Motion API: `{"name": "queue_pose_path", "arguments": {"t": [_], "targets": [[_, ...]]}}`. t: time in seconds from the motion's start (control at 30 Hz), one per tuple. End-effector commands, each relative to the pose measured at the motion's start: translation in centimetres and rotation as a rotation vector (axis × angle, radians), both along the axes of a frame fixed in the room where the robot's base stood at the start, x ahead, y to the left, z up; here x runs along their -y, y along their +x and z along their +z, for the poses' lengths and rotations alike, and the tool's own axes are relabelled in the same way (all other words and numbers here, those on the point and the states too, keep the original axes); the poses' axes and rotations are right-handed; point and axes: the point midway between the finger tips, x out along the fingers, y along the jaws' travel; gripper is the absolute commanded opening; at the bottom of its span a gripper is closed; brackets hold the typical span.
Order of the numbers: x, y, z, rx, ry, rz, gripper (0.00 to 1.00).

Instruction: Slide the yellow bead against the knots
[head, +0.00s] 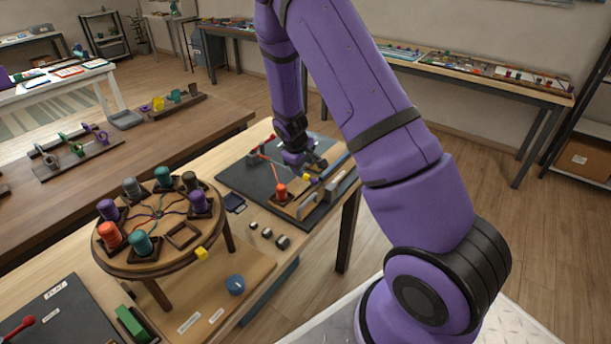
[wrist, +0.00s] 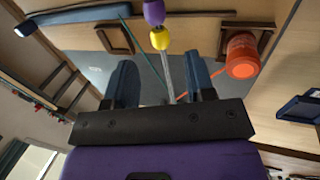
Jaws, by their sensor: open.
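The yellow bead (wrist: 160,39) shows in the wrist view on a pale cord (wrist: 168,74), beyond my fingertips. A purple bead (wrist: 154,12) sits just past it, close to or touching it. In the head view the yellow bead (head: 312,181) is a small spot below my gripper (head: 316,167). In the wrist view my gripper (wrist: 161,63) is open, with a finger on either side of the pale cord and nothing held. I cannot make out the knots. An orange spool (wrist: 242,57) stands right of the fingers; an orange cord runs from it toward them.
The dark mat (head: 246,182) lies under the work area. Dark square frames (wrist: 115,38) sit on the wooden board. A round stand (head: 160,262) with several coloured spools is at the left. Small dark blocks (head: 267,233) lie on the table in front.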

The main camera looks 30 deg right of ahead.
Motion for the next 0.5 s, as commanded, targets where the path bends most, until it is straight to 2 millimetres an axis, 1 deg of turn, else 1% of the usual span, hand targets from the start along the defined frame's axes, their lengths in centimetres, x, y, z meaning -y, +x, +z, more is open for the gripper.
{"name": "queue_pose_path", "arguments": {"t": [0.03, 0.2, 0.4, 0.5], "targets": [[0.3, 0.0, -1.0, -0.004, 0.000, -0.001, 0.50], [1.0, 0.3, -3.4, -0.001, 0.001, 0.000, 0.50], [1.5, 0.5, -5.0, -0.001, 0.001, -0.001, 0.50], [1.6, 0.6, -5.4, 0.001, 0.000, -0.001, 0.50]]}}
